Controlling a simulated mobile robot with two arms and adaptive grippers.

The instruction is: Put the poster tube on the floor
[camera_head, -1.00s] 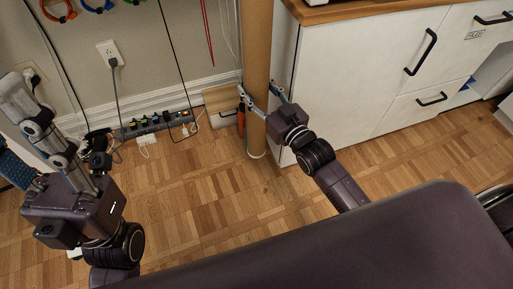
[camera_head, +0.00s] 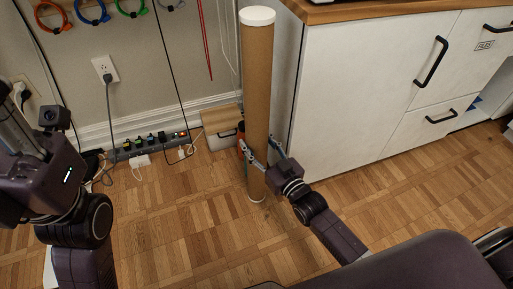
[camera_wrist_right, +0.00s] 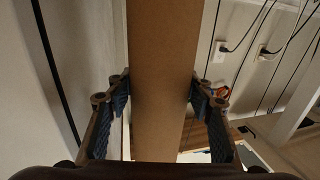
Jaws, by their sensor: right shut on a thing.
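The poster tube (camera_head: 257,75) is a long brown cardboard cylinder with a white cap on top. It stands upright in the head view, left of the white cabinet. My right gripper (camera_head: 261,152) is shut around its lower part. The right wrist view shows the tube (camera_wrist_right: 160,60) between the two finger pads (camera_wrist_right: 158,92). The tube's lower end shows just below the gripper, over the wood floor (camera_head: 200,225); I cannot tell whether it touches. My left gripper (camera_head: 14,135) is at the left edge, away from the tube, its fingers mostly cut off.
The white cabinet (camera_head: 370,90) with black handles stands close right of the tube. A power strip (camera_head: 150,143) with plugs and cables lies along the wall. Floor in front is clear.

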